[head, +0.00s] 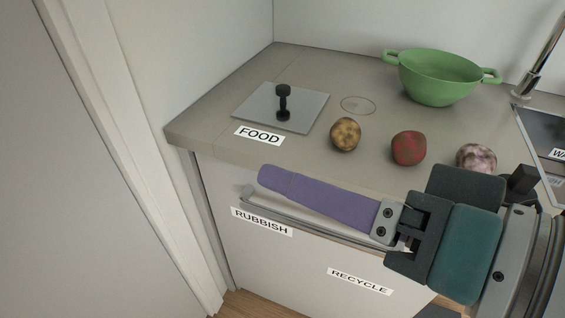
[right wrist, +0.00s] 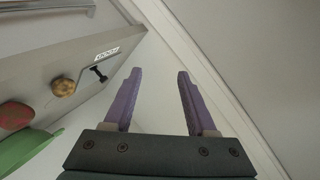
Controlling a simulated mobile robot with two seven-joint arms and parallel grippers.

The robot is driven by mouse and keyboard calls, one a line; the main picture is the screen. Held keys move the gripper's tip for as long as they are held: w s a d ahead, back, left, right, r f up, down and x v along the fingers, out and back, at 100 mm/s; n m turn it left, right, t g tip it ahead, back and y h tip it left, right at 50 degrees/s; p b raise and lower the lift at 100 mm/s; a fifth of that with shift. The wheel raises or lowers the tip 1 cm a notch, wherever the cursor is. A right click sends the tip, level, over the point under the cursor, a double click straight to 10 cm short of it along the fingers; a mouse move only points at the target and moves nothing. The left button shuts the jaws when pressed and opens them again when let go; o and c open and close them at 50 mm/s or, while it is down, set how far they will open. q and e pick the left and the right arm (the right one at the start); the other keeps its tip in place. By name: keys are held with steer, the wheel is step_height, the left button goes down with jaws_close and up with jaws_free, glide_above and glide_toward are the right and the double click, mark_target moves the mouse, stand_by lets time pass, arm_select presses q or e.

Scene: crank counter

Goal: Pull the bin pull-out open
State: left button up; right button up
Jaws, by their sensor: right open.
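The bin pull-out (head: 270,262) is a pale front under the counter with RUBBISH and RECYCLE labels; it looks shut. Its grey bar handle (head: 300,222) runs along the top of the front, partly hidden behind my right gripper (head: 268,177). In the head view the purple fingers overlap the handle's upper side and point left. In the right wrist view the right gripper (right wrist: 160,72) is open with nothing between its fingers. A grey bar, seemingly the handle (right wrist: 45,6), shows at that view's top left, clear of the fingers. My left gripper is not in view.
On the counter (head: 215,125) are a lid with a black knob (head: 283,100), a FOOD label, a yellowish ball-like item (head: 345,134), a red one (head: 408,148), a mottled one (head: 476,158) and a green colander (head: 438,78). A wall and post (head: 120,130) stand left.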

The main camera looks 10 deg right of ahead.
steer(key=w+d+f+m+t+b, duration=0.1)
steer(key=w+f+m+t+b, duration=0.15)
steer(key=f+b, duration=0.65)
steer(key=w+d+f+m+t+b, duration=0.1)
steer(key=f+m+t+b, duration=0.15)
steer(key=f+b, duration=0.65)
steer(key=m+t+h+b, duration=0.2)
steer(key=m+h+b, duration=0.35)
steer(key=b, duration=0.85)
glide_toward(311, 228)
steer(key=w+f+m+y, duration=0.1)
steer(key=f, duration=0.1)
steer(key=x, duration=0.6)
steer(key=r+x, duration=0.1)
steer(key=x, duration=0.2)
steer(key=shift+w+d, duration=0.3)
jaws_close()
